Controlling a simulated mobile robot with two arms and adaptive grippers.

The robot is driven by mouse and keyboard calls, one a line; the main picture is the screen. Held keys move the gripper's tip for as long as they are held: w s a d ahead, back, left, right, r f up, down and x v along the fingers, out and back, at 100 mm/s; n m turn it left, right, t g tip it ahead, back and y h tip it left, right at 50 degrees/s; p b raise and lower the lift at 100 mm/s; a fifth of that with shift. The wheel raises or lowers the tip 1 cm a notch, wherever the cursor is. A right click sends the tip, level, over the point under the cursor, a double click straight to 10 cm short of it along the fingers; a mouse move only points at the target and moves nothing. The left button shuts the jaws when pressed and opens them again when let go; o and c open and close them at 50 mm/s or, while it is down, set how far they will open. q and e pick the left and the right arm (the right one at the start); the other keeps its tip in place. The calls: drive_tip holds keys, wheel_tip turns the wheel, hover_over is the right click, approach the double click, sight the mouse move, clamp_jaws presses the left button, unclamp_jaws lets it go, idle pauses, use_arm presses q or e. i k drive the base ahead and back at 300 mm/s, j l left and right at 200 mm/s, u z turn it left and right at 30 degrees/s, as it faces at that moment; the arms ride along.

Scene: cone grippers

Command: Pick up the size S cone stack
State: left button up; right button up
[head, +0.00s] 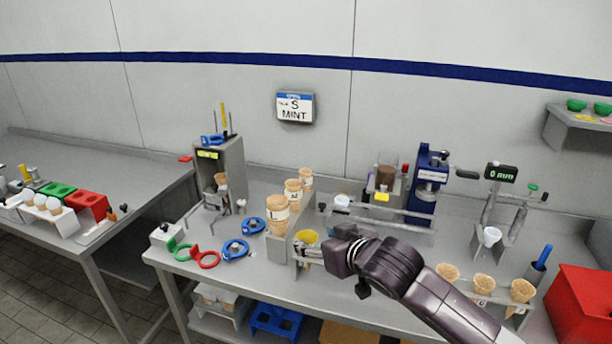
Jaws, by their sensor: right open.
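Three cone stacks stand in a row in a grey holder on the bench. The nearest and largest stack (278,214) has a label that reads L. The middle stack (293,193) has a label that looks like M. The farthest and smallest stack (306,180) is partly hidden behind the middle one, and its label is too small to read; by its size it looks like the S stack. My right gripper (303,249) is open, low and to the right of the L stack, apart from the S stack. My left gripper is not in view.
A wall sign (294,107) reads S MINT. A yellow bowl (307,237) sits right by my right gripper. Blue rings (236,248) lie left of the stacks. A blue press (428,186) stands to the right. Single cones (483,286) stand in a rack at front right.

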sight(305, 176)
drive_tip(key=i, duration=1.5)
